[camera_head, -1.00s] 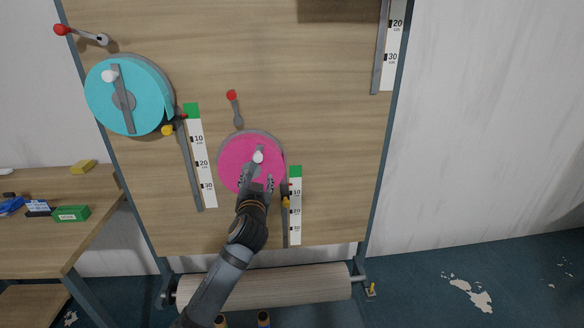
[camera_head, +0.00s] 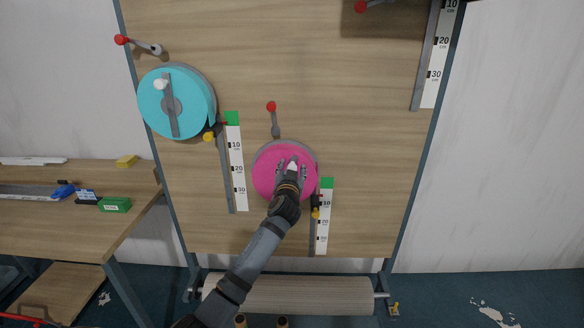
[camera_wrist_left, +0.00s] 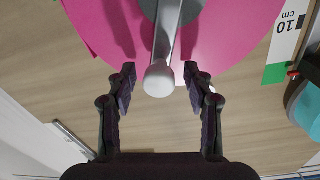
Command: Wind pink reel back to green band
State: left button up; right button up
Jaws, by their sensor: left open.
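The pink reel (camera_head: 265,178) is mounted on the upright wooden board, low in the middle. It fills the top of the left wrist view (camera_wrist_left: 230,40). Its grey crank ends in a white knob (camera_wrist_left: 159,80). My left gripper (camera_head: 291,165) is in front of the reel. In the left wrist view its open fingers (camera_wrist_left: 158,84) stand on either side of the knob, with gaps on both sides. The green band (camera_head: 327,183) tops the white scale (camera_head: 323,220) right of the reel. A small dark and yellow pointer (camera_head: 316,206) sits below the band. My right gripper is not in view.
A turquoise reel (camera_head: 190,105) with its own scale (camera_head: 236,165) is at upper left. A red-knobbed lever (camera_head: 272,118) stands just above the pink reel. A wooden table (camera_head: 70,225) with small items is at left. A roller (camera_head: 300,295) runs below the board.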

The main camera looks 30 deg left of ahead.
pick_arm(q)
jog(key=shift+d, duration=0.1)
jog(key=shift+c, duration=0.2)
jog(key=shift+c, duration=1.3)
grip_shut()
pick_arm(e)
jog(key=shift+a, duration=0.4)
pick_arm(q)
jog(key=a+n+b, duration=0.1)
jog(key=b, duration=0.1)
jog(key=s+n+b, duration=0.1)
jog(key=b, duration=0.2)
jog(key=shift+a+f+n, duration=0.15)
jog(key=shift+a+n, duration=0.15)
jog(key=shift+a, duration=0.05)
jog(key=shift+s+a+r+n+b, duration=0.15)
jog(key=shift+a+r+n+b, duration=0.2)
jog(key=shift+n, duration=0.35)
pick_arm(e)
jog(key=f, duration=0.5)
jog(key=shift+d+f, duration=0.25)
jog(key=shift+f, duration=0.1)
